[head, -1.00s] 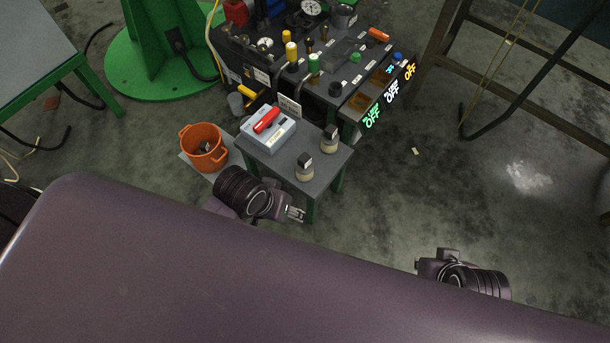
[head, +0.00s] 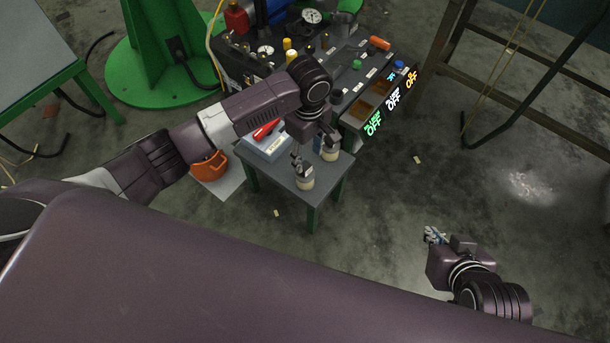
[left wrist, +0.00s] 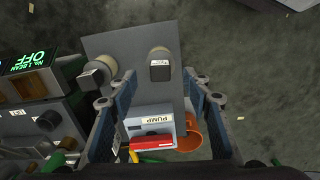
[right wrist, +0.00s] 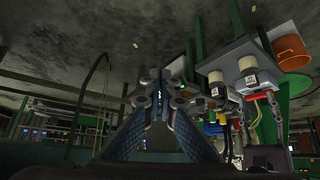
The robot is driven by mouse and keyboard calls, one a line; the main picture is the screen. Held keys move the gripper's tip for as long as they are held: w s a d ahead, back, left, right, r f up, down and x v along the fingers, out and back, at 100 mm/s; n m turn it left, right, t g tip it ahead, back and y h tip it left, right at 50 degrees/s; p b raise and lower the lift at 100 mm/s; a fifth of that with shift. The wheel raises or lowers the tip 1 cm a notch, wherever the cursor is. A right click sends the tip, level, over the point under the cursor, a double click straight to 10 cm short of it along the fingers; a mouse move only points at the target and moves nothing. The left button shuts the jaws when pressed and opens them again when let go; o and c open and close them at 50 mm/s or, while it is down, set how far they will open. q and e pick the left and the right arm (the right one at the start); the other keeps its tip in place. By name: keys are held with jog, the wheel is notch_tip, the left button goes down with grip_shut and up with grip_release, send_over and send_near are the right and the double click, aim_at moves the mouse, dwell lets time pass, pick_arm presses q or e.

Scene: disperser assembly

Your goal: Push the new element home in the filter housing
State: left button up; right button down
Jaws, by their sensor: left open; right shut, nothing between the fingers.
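Two small pale cylinders with dark block-like tops stand on the grey side table (head: 318,190). The front cylinder (head: 306,183) and the back cylinder (head: 331,155) also show in the left wrist view, as one cylinder (left wrist: 160,57) and another (left wrist: 104,63). I cannot tell which is the filter housing or whether an element sits in it. My left gripper (head: 314,153) is open above the table, close over the cylinders; contact is unclear. Its fingers frame the table in the left wrist view. My right gripper (head: 435,236) is shut and empty, away to the right over the floor.
A grey box labelled PUMP (left wrist: 150,121) with a red handle (left wrist: 152,143) sits on the same table. An orange bucket (head: 210,166) stands to the left. A control bench (head: 345,125) with knobs and lit OFF displays is behind. The floor on the right is mostly clear.

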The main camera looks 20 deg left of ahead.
aim_at(305, 165)
pick_arm(q)
notch_tip(305, 165, down, 2)
jog(key=shift+b, duration=0.35)
jog(key=shift+f, duration=0.3)
jog(key=shift+w+a+f+b, duration=0.1)
jog(key=shift+a+f+b, duration=0.1)
jog(key=shift+f+b, duration=0.35)
jog(key=shift+w+a+f+b, duration=0.1)
jog(key=shift+a+f+b, duration=0.1)
jog(key=shift+f+b, duration=0.35)
notch_tip(305, 165, down, 2)
jog(key=shift+a+f+b, duration=0.1)
jog(key=shift+f+b, duration=0.1)
jog(key=shift+b, duration=0.2)
jog(key=shift+f, duration=0.15)
pick_arm(e)
jog(key=w+a+r+t+y, duration=0.1)
jog(key=w+a+r+t, duration=0.1)
jog(key=w+r+t, duration=0.3)
jog(key=w+a+r+t+y, duration=0.2)
jog(key=w+r+t, duration=0.3)
jog(key=r, duration=0.8)
jog(key=shift+w+a+n, duration=0.25)
jog(key=shift+a+n, duration=0.05)
jog(key=shift+a, duration=0.25)
pick_arm(q)
jog(key=shift+c, duration=0.4)
grip_shut()
